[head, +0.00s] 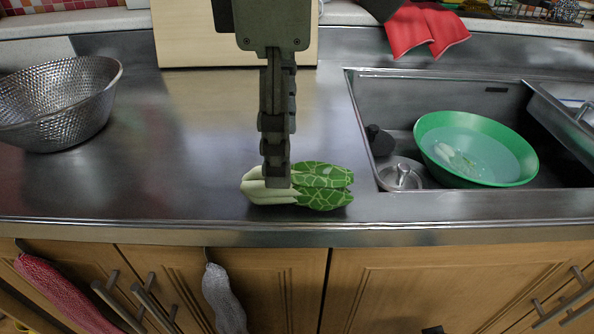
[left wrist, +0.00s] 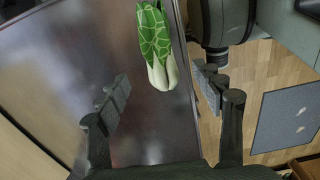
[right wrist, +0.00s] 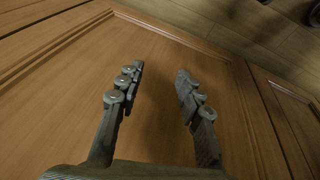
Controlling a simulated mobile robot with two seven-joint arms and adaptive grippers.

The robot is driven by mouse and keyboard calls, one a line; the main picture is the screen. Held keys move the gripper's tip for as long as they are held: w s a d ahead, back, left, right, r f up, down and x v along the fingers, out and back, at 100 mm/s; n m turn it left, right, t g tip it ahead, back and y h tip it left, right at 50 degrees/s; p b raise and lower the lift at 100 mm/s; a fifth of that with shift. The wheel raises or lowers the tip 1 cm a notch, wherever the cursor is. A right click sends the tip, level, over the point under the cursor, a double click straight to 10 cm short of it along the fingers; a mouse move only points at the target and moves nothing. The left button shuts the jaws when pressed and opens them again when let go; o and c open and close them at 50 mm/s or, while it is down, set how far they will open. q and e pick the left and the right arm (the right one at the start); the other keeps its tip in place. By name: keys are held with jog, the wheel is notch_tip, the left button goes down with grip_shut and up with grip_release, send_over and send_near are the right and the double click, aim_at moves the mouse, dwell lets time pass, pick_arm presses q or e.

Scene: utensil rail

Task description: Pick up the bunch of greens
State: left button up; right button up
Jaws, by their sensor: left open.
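The bunch of greens (head: 322,183) lies on the steel counter near its front edge, green patterned leaves to the right and pale stems to the left. My left gripper (head: 276,180) points down at its stem end, seen edge-on and hiding part of the stems. In the left wrist view, the greens (left wrist: 156,45) show between and beyond the open fingers of this gripper (left wrist: 163,78); no finger visibly closes on them.
A hammered metal bowl (head: 60,100) stands on the left of the counter. The sink at right holds a green basin (head: 430,158) with water. A wooden board (head: 190,35) stands behind. Cloths hang on the cabinet front. The counter between bowl and greens is clear.

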aim_at(298, 186)
pick_arm(q)
notch_tip(298, 186, down, 6)
jog(key=shift+s+r+p, duration=0.15)
jog(key=shift+r+p, duration=0.1)
jog(key=shift+p, duration=0.05)
jog(key=shift+f, duration=0.15)
jog(key=c, duration=1.3)
pick_arm(e)
jog(key=shift+s+f, duration=0.1)
jog(key=shift+f, duration=0.75)
